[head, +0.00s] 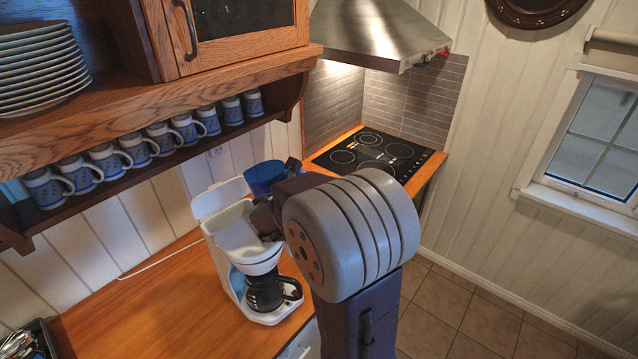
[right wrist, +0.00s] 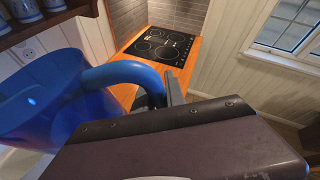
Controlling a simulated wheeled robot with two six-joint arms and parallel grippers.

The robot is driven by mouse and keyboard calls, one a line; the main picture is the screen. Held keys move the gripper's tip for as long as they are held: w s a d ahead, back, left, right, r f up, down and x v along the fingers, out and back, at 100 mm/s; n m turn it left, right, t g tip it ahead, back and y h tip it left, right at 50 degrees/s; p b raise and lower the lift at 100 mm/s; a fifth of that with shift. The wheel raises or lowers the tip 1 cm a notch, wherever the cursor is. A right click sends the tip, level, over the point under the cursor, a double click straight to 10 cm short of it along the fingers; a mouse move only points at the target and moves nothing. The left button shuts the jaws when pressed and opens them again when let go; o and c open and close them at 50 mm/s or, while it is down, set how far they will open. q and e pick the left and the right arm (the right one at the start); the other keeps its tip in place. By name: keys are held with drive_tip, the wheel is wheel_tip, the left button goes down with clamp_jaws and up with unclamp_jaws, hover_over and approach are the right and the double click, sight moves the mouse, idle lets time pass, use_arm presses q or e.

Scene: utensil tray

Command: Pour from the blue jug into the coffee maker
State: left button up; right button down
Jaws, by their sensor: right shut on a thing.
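The blue jug (head: 263,177) is held up behind the coffee maker's open top in the head view, partly hidden by my right arm. In the right wrist view the jug (right wrist: 50,110) fills the left side, with its curved handle (right wrist: 120,72) reaching to my right gripper (right wrist: 163,97). The right gripper is shut on the handle. The jug's contents cannot be seen. The white coffee maker (head: 228,230) stands on the counter with its lid (head: 217,196) raised. A dark glass carafe (head: 265,291) sits in its base. My left gripper is not in view.
A shelf with several blue mugs (head: 105,160) hangs above the wooden counter (head: 150,315) on the left. Plates (head: 38,65) are stacked above it. A black cooktop (head: 374,158) lies beyond the jug. The counter left of the coffee maker is mostly clear.

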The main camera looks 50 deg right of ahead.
sight(273, 164)
drive_tip(key=w+a+r+n+p, duration=0.1)
drive_tip(key=w+r+p, duration=0.1)
drive_tip(key=p, duration=0.2)
drive_tip(key=w+a+r+n+g+h+p, duration=0.1)
drive_tip(key=w+r+n+p, duration=0.1)
drive_tip(key=p, duration=0.2)
drive_tip(key=w+a+r+n+g+h+p, duration=0.1)
drive_tip(key=w+r+p, duration=0.1)
drive_tip(key=p, duration=0.2)
drive_tip(key=shift+a+r, duration=0.1)
drive_tip(key=shift+a, duration=0.05)
drive_tip(key=shift+w+a+r+n+g+p, duration=0.2)
drive_tip(key=shift+w+n+g+p, duration=0.15)
drive_tip(key=shift+n+p, duration=0.35)
drive_tip(key=shift+w+a+h, duration=0.15)
drive_tip(key=shift+w+h, duration=0.05)
drive_tip(key=shift+h, duration=0.2)
drive_tip(key=shift+w, duration=0.1)
drive_tip(key=shift+n+g, duration=0.25)
drive_tip(key=shift+n, duration=0.05)
drive_tip(key=shift+w+a+n, duration=0.2)
drive_tip(key=shift+w+n, duration=0.05)
drive_tip(key=shift+n, duration=0.05)
drive_tip(key=shift+w+a+n+h, duration=0.4)
drive_tip(key=shift+w+a+n, duration=0.05)
drive_tip(key=shift+w+n, duration=0.25)
idle(1.6)
